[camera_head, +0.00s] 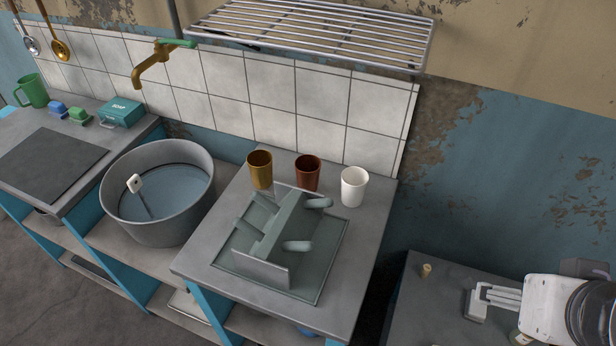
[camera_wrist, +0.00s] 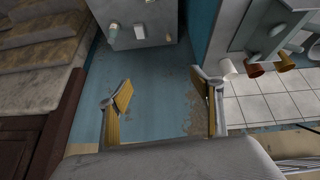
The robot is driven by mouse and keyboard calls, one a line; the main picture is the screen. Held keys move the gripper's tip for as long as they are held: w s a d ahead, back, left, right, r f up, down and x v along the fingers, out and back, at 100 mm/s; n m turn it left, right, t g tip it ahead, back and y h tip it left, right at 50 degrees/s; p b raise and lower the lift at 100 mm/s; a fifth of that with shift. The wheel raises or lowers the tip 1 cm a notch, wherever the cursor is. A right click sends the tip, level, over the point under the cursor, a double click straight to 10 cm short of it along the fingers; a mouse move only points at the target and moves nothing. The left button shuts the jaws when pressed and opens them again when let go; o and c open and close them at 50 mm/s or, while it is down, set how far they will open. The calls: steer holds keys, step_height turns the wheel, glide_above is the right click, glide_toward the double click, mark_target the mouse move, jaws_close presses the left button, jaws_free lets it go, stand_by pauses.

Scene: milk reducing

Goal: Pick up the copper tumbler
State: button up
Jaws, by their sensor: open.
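The copper tumbler (camera_head: 307,173) is reddish brown and stands upright at the back of the right-hand counter. It is between a brass-coloured tumbler (camera_head: 259,170) and a white tumbler (camera_head: 353,188). In the head view my gripper is at the lower right, well away from the tumblers, over a lower grey surface.
A grey-green rack (camera_head: 272,240) on a tray stands in front of the tumblers. A metal tub (camera_head: 160,235) is to their left. A wire shelf (camera_head: 310,35) hangs on the wall above. A lower grey table (camera_head: 420,305) at right holds small objects.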

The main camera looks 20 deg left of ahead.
steer(key=w+r+n+t, duration=0.2)
steer(key=w+n, duration=0.2)
steer(key=w, duration=0.7)
steer(key=w+a+f+n+t+y, duration=0.1)
steer(key=w+a+n+t+y, duration=0.1)
steer(key=w+a+n, duration=0.7)
steer(key=w+a+n+t+y, duration=0.1)
steer(key=w+a+n+y, duration=0.3)
steer(key=w, duration=0.8)
steer(key=w+a+f+n+g+y, duration=0.1)
steer(key=w+a+f+n+y, duration=0.25)
steer(key=a+n, duration=0.55)
steer(key=w+a+f+n+g+y, duration=0.25)
steer(key=a+f+n, duration=0.35)
steer(key=a, duration=0.4)
steer(key=n+g+y, duration=0.2)
steer(key=n+g, duration=0.5)
steer(key=n, duration=1.2)
glide_toward(308, 176)
steer(key=w+a, duration=0.4)
steer(key=shift+s+d+f+n+g, duration=0.15)
steer(key=shift+s+n+g, duration=0.1)
steer(key=shift+n, duration=0.25)
